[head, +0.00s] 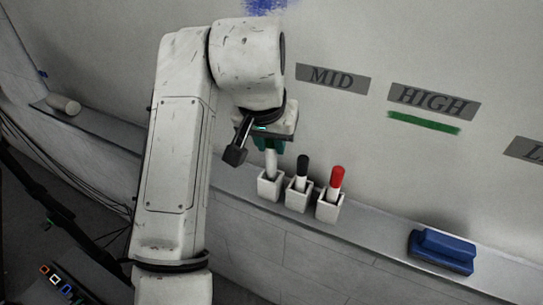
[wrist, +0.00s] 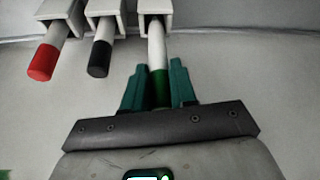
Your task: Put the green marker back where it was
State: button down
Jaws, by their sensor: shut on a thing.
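The green marker (wrist: 157,50) has a white body and a green cap end. My gripper (wrist: 157,85) is shut on its green end, with one teal finger on each side. The marker's white end is at the mouth of a white square holder (wrist: 155,6) and seems to be inside it. In the head view the marker (head: 271,163) stands nearly upright in the leftmost holder (head: 270,186), below my gripper (head: 270,145). How deep it sits in the holder cannot be told.
A black marker (head: 303,166) and a red marker (head: 337,178) stand in the holders to the right. A blue eraser (head: 442,251) lies farther right on the ledge (head: 379,232). A whitish cylinder (head: 64,104) lies at the left. MID (head: 332,78) and HIGH (head: 434,102) labels are on the board.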

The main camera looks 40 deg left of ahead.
aim_at(270, 155)
jog(key=shift+s+f+p, duration=0.1)
jog(key=shift+f+p, duration=0.25)
jog(key=shift+f, duration=1.7)
jog(key=c, duration=0.9)
grip_release()
jog(key=shift+r, duration=0.1)
jog(key=b+v, duration=0.1)
jog(key=v, duration=1)
jog(key=shift+s+r, duration=0.2)
jog(key=shift+r, duration=0.15)
